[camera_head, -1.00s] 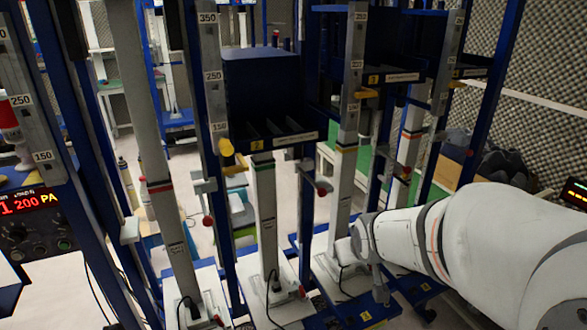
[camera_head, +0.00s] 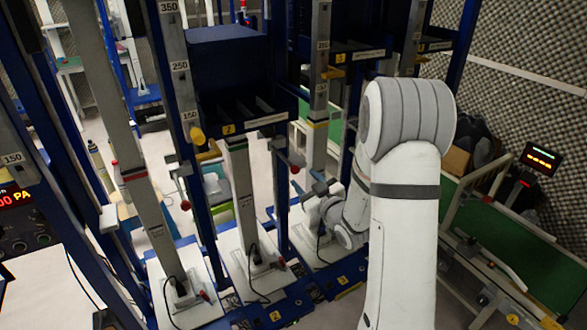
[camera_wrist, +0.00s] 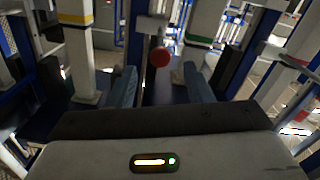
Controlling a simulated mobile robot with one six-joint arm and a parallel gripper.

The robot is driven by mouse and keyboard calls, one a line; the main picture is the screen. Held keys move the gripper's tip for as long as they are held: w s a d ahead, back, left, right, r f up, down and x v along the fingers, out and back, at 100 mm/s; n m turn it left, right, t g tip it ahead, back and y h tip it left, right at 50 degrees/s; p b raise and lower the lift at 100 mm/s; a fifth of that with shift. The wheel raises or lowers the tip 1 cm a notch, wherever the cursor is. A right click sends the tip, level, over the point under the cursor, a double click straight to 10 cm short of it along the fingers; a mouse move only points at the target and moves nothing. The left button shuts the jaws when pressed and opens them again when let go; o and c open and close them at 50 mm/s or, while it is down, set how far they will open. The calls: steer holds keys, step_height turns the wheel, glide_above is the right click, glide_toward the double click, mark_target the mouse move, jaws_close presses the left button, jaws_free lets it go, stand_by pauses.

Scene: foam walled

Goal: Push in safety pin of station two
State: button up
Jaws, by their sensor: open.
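Station two has a dark blue carriage (camera_head: 232,62) with a label "2" on its shelf front. A yellow knob (camera_head: 197,135) sits at its left post. A red ball knob (camera_head: 297,166) is on the post right of station two; I cannot tell for sure whether it is the safety pin. My gripper (camera_head: 301,190) is just below and right of that knob. In the wrist view, my gripper (camera_wrist: 160,80) has its two blue-grey fingers apart. A red ball (camera_wrist: 159,57) shows in the gap between them, apart from both fingers.
Station three (camera_head: 352,54) stands to the right, its post close to my arm. Another red knob (camera_head: 185,205) is on the left post. White base plates (camera_head: 250,270) with cables lie below. A green conveyor (camera_head: 515,245) is at right.

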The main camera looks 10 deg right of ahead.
mark_target(297, 172)
steer(key=p+x, duration=0.1)
steer(key=x, duration=0.5)
steer(key=shift+w+p, duration=0.1)
steer(key=shift+p, duration=0.2)
jaws_close()
